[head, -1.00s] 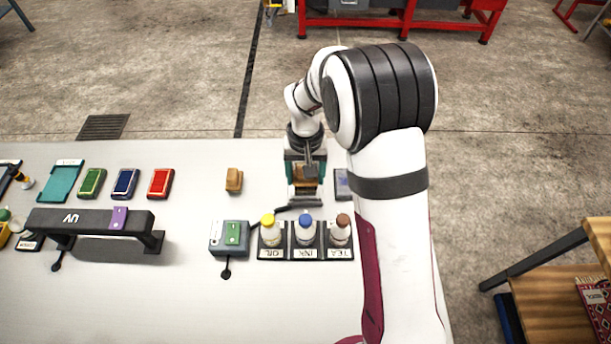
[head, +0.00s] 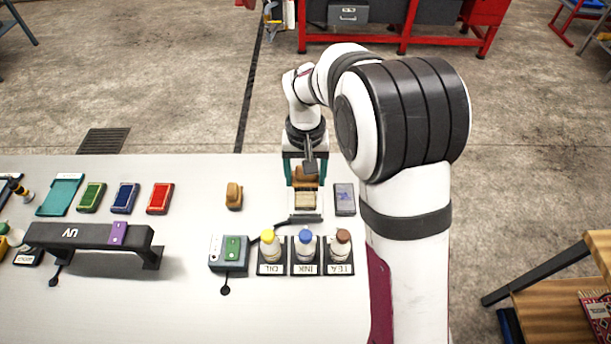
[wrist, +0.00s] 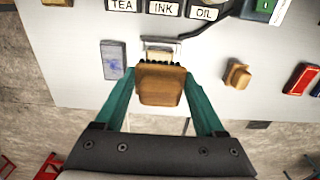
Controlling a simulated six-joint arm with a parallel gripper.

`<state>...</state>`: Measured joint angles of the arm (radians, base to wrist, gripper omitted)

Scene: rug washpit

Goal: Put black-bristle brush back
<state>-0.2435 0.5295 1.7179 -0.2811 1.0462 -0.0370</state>
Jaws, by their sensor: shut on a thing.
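My gripper (head: 306,178) is shut on a wooden-backed brush (wrist: 162,84) with a row of dark bristles along its far edge in the wrist view. In the head view the brush (head: 306,174) hangs between the teal fingers, just behind a small pale pad in a holder (head: 305,201). The same pad shows just beyond the bristles in the wrist view (wrist: 160,54). Brush and pad look apart, but the height is hard to tell. A second wooden brush-like block (head: 234,195) stands on the table to the left; its bristles cannot be seen.
A grey card with a blue mark (head: 344,198) lies right of the pad. Labelled bottles in a rack (head: 305,258) and a grey switch box (head: 228,254) stand nearer. Red, blue and green pads (head: 125,197) and a black UV arch (head: 88,238) are left. Bare table surrounds the second block.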

